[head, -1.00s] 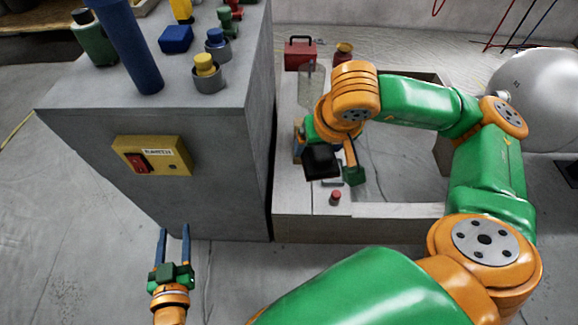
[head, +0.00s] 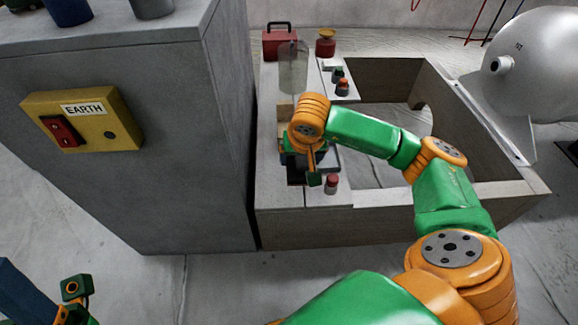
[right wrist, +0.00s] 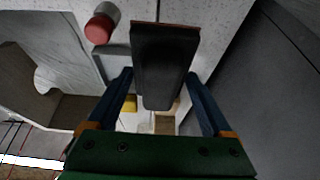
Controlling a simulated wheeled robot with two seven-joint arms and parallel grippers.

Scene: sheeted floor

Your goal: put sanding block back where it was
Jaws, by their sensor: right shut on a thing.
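The sanding block, a dark, nearly black block with a thin reddish-brown edge, shows large in the right wrist view (right wrist: 165,60). My right gripper (right wrist: 160,88) is shut on it, with a blue finger on each side. In the head view the right gripper (head: 308,160) is over the left ledge of the low grey bench (head: 280,220). Its wrist hides much of the block, and I cannot tell whether the block touches the ledge. My left gripper (head: 75,290) is only partly in view at the lower left, and its fingertips do not show clearly.
A red-capped small cylinder (head: 332,184) stands close right of the right gripper. The tall grey cabinet (head: 170,190) bounds the left side.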

